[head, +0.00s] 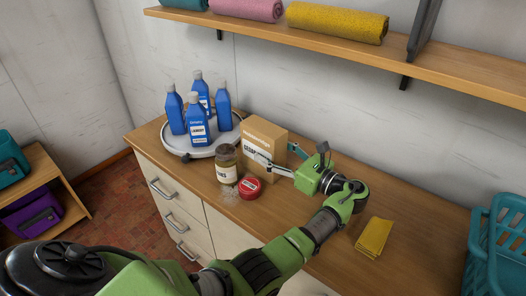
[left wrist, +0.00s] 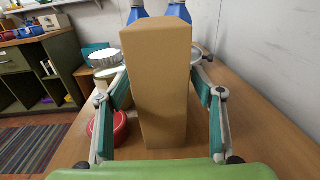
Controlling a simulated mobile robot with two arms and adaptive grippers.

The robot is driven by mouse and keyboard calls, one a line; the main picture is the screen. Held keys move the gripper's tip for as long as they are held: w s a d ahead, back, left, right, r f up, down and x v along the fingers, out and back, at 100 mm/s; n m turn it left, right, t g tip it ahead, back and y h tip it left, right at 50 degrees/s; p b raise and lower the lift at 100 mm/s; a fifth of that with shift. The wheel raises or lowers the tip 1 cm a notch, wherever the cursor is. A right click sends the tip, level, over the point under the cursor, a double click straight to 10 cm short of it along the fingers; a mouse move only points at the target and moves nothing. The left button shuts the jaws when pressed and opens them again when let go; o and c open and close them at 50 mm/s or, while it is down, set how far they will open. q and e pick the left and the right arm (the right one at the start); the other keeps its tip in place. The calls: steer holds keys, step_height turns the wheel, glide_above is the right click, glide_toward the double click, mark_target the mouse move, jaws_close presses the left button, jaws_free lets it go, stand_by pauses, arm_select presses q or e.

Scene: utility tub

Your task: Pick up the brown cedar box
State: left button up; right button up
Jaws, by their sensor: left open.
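The brown cedar box (head: 265,136) stands upright on the wooden counter, with dark lettering on one face. It fills the middle of the left wrist view (left wrist: 158,85), where a plain brown side faces me. My left gripper (head: 275,156) is open. Its two fingers reach along either side of the box, with visible gaps near the finger bases. Whether the fingertips touch the box I cannot tell. My right gripper is not in view.
A jar (head: 227,166) and a red lid (head: 249,188) are close beside the box. Several blue bottles (head: 198,127) stand on a round tray (head: 206,149) behind left. A folded yellow cloth (head: 373,238) and a teal basket (head: 497,240) are to the right. A shelf (head: 440,79) runs above.

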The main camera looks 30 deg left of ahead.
arm_select(q)
steer(key=a, duration=0.2)
steer(key=a+b, duration=0.1)
steer(key=a, duration=0.1)
steer(key=shift+w, duration=0.4)
steer(key=shift+r, duration=0.1)
steer(key=c, duration=1.4)
